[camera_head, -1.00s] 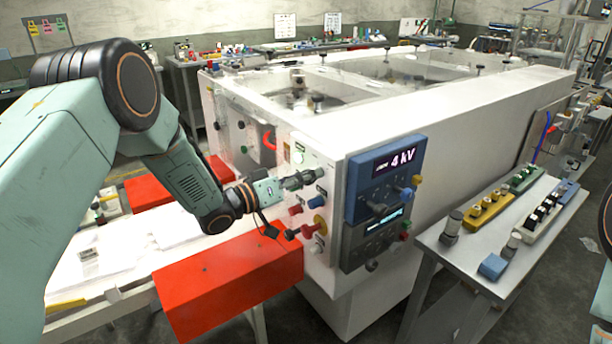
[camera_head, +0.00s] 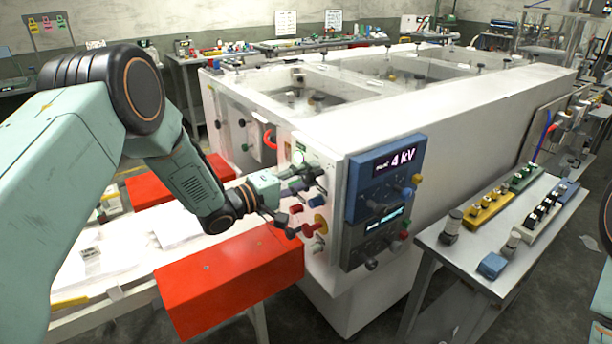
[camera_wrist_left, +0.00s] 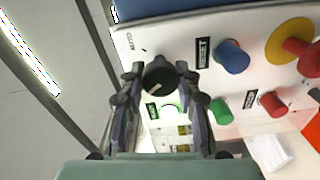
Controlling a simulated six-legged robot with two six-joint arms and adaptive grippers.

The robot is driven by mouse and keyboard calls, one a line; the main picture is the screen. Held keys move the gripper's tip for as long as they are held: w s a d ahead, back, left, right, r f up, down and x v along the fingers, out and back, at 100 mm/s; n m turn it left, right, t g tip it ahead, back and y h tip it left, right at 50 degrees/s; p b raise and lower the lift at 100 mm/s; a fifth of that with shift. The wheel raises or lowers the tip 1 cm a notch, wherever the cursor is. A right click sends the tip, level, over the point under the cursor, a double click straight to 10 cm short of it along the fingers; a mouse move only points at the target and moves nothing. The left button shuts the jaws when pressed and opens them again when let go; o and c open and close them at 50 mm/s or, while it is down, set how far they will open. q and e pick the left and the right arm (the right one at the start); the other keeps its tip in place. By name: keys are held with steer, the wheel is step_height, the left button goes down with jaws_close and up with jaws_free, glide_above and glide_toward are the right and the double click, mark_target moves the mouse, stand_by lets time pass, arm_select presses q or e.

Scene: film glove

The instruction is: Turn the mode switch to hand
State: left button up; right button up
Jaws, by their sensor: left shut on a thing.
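The mode switch is a round black knob (camera_wrist_left: 159,77) with a pale pointer line, on the white end panel of the machine. In the left wrist view, my left gripper (camera_wrist_left: 160,84) has one finger on each side of the knob and is shut on it. In the head view, my left gripper (camera_head: 308,178) is at the panel's upper part, and its fingers largely hide the knob. A small label stands beside the knob, but I cannot read the pointer's setting surely. My right gripper is not in view.
Close by are a blue button (camera_wrist_left: 231,57), a green button (camera_wrist_left: 220,112), a red button (camera_wrist_left: 271,104) and a red knob on a yellow disc (camera_wrist_left: 292,43). A blue display box (camera_head: 384,180) reads 4 kV. A red guard (camera_head: 228,282) lies below my left arm.

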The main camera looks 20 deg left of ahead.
arm_select(q)
steer(key=shift+n, duration=0.9)
steer(key=o, duration=1.1)
steer(key=shift+o, duration=0.2)
steer(key=v, duration=1.2)
